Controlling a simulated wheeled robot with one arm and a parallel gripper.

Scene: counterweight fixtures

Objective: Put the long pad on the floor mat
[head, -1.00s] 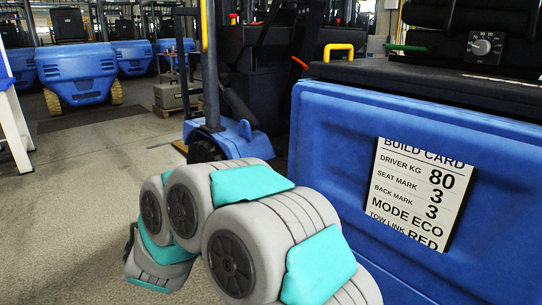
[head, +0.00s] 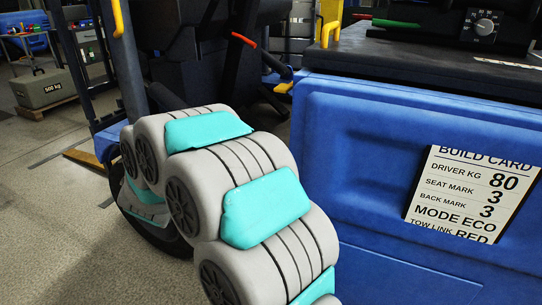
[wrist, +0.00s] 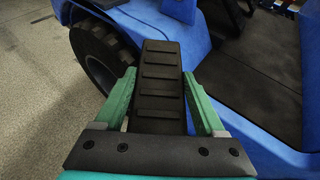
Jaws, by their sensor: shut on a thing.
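The long pad (wrist: 160,75), a black ribbed strip, is between the green fingers of my gripper (wrist: 158,92) in the wrist view. My gripper is shut on it, and the pad points away from the wrist. Its far end is near a black tyre and the blue vehicle body. A flat dark surface (wrist: 258,78), which looks like the floor mat, lies inside the blue vehicle to the right of the pad and apart from it. In the head view my arm hides the gripper and the pad.
In the wrist view a black tyre (wrist: 98,58) is left of the pad. In the head view a blue panel with a build card (head: 472,195) stands close on the right. A 500 kg block (head: 48,88) sits far left; grey floor there is free.

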